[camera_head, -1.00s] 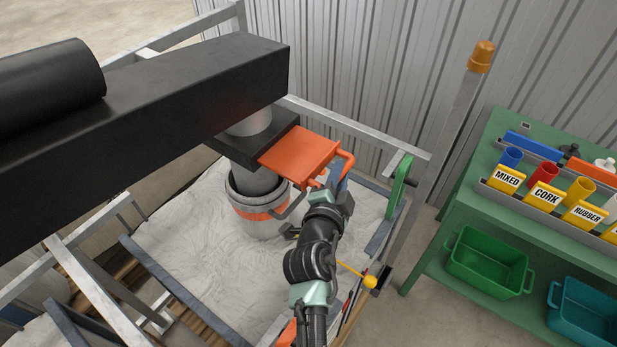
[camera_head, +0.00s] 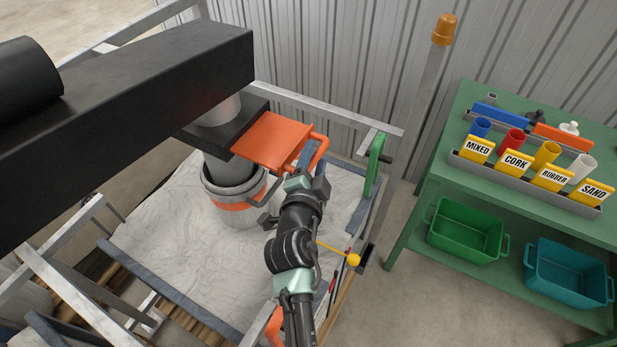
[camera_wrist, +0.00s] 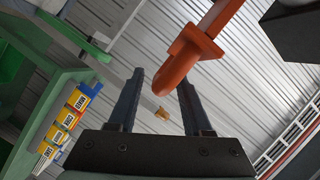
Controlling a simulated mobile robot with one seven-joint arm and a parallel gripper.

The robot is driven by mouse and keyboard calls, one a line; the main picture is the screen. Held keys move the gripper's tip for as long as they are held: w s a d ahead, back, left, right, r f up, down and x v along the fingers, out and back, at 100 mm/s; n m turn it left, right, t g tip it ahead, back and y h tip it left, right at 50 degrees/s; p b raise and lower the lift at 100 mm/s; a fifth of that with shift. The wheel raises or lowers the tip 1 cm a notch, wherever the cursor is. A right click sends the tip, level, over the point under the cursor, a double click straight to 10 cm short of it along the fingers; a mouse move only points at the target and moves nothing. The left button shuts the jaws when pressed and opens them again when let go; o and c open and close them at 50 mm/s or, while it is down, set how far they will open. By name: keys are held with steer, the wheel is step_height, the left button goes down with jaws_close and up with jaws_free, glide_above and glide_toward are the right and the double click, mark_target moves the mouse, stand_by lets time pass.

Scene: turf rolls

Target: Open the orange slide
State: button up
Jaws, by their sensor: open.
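The orange slide (camera_head: 272,140) is a flat plate sticking out to the right of a black housing (camera_head: 215,128) on the grey down pipe, with a loop handle (camera_head: 318,152) at its outer end. In the wrist view the orange handle (camera_wrist: 187,62) comes down from the upper right, and its end lies between or just beyond the finger tips; I cannot tell its depth. My gripper (camera_wrist: 160,100) is open, with one dark finger on either side of it.
A grey bucket-like collar (camera_head: 232,195) with an orange band hangs under the housing over a pale bag. A green crank (camera_head: 374,165) and metal frame rails stand to the right. A green bench (camera_head: 432,175) with labelled cups and bins is farther right.

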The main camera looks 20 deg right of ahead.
steer(key=b+v, duration=0.1)
steer(key=v, duration=1.1)
steer(key=shift+b, duration=0.4)
steer(key=shift+a, duration=0.1)
